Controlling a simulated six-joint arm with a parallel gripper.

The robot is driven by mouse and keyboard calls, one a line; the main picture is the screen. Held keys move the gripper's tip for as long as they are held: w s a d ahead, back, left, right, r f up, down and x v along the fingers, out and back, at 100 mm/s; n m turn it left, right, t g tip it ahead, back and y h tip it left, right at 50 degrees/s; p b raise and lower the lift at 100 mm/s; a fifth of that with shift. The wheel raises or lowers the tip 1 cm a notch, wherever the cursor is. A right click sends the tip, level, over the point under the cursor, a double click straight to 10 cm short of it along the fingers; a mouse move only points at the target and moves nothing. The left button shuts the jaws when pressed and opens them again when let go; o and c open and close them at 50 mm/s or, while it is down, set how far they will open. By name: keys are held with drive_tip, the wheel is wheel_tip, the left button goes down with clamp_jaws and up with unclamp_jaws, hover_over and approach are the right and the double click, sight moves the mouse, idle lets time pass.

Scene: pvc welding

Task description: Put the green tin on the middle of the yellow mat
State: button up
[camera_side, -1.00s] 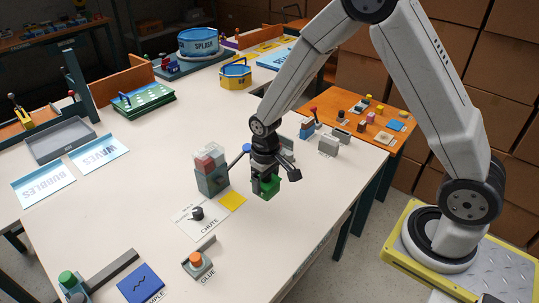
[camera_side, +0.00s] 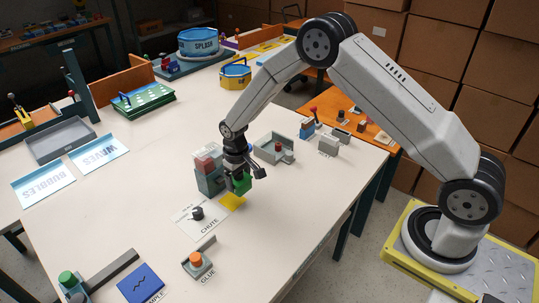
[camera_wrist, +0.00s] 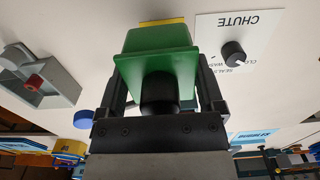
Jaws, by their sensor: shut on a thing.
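The green tin (camera_side: 242,184) is held between the fingers of my gripper (camera_side: 238,178), which is shut on it. In the wrist view the tin (camera_wrist: 158,50) fills the space between both fingers of my gripper (camera_wrist: 160,88). The yellow mat (camera_side: 232,202) lies on the white table just below the tin in the side view, partly covered by it. A strip of the mat (camera_wrist: 164,21) shows beyond the tin in the wrist view. The side view suggests the tin is a little above the mat; the exact gap cannot be told.
A grey dispenser with a clear, red-filled top (camera_side: 208,172) stands close left of my gripper. The chute plate with a black knob (camera_side: 197,213) is beside the mat. A grey tray (camera_side: 275,149) lies behind to the right. The table front right is clear.

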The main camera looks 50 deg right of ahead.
drive_tip(key=shift+w+f, duration=1.65)
drive_tip(key=shift+f, duration=0.3)
drive_tip(key=shift+w+f, duration=0.3)
drive_tip(key=shift+f, duration=1.55)
drive_tip(key=shift+f, duration=0.1)
drive_tip(key=o, duration=1)
drive_tip(key=shift+r, duration=6.1)
